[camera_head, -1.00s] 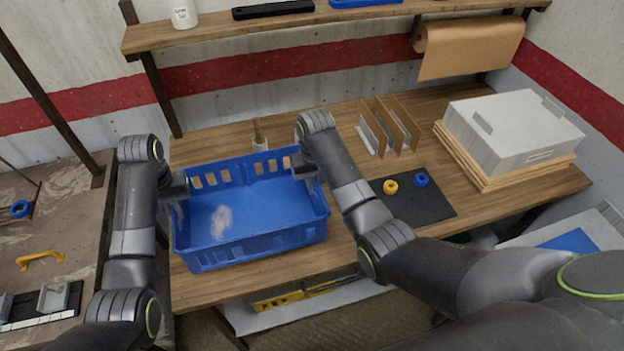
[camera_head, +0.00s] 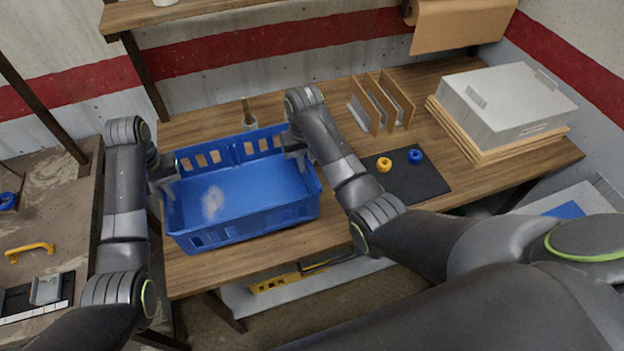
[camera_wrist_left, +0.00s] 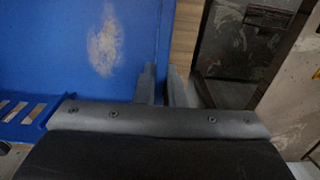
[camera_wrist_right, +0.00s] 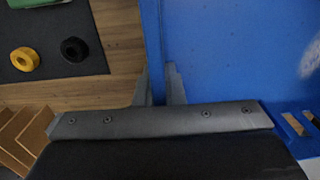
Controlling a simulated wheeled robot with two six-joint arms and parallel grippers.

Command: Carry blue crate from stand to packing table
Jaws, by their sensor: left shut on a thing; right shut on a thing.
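The blue crate (camera_head: 245,235) is over the left part of the wooden packing table (camera_head: 375,230), level and empty apart from a pale worn patch on its floor. I cannot tell whether its base touches the tabletop. My left gripper (camera_head: 170,182) is shut on the crate's left wall; the left wrist view shows its fingers (camera_wrist_left: 162,85) on either side of the rim. My right gripper (camera_head: 297,152) is shut on the right wall, with its fingers (camera_wrist_right: 160,88) straddling the rim in the right wrist view. The crate's underside is hidden.
A black mat (camera_head: 415,185) with a yellow ring (camera_head: 384,164) and a blue ring (camera_head: 414,156) lies right of the crate. Cardboard dividers (camera_head: 382,100) and a grey lidded box (camera_head: 508,105) stand behind. A stained stand (camera_head: 60,210) is at the left.

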